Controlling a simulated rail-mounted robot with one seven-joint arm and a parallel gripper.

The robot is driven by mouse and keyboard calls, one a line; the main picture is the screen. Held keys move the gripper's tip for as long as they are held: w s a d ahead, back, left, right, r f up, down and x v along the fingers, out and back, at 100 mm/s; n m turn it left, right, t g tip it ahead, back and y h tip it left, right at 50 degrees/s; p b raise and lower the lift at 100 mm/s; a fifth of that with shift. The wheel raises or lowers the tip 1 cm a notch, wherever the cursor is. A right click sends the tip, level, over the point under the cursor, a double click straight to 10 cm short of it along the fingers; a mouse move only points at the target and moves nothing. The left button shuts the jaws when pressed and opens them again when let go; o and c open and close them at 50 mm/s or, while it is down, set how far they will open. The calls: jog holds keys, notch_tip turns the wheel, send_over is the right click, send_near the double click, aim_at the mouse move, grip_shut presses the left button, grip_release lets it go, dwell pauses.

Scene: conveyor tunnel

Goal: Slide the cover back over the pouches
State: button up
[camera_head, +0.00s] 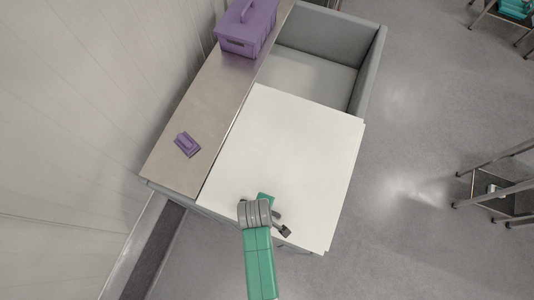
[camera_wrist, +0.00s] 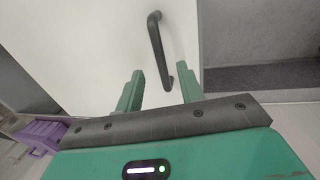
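A large flat white cover (camera_head: 285,150) lies over the near and middle part of a long grey bin. The far part of the bin is uncovered, and its pale inside (camera_head: 312,76) looks empty. No pouches show; whatever is beneath the cover is hidden. In the wrist view the cover (camera_wrist: 90,40) carries a black bar handle (camera_wrist: 157,45). My gripper (camera_wrist: 158,72) is open, its two green fingers apart. The handle's lower end appears between the fingertips; I cannot tell whether they reach around it.
A steel ledge (camera_head: 205,105) runs along the bin's left side by the wall. A purple toolbox (camera_head: 246,28) stands at its far end and a small purple tool (camera_head: 187,144) lies nearer. Metal-legged stands (camera_head: 500,172) are at the right, with open floor between.

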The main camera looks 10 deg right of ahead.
jog(key=f, duration=0.2)
jog(key=w+f, duration=0.1)
jog(key=f, duration=0.2)
jog(key=f+b, duration=0.1)
jog(key=f, duration=0.1)
jog(key=shift+w+d+f, duration=0.25)
jog(key=shift+d, duration=0.1)
grip_shut()
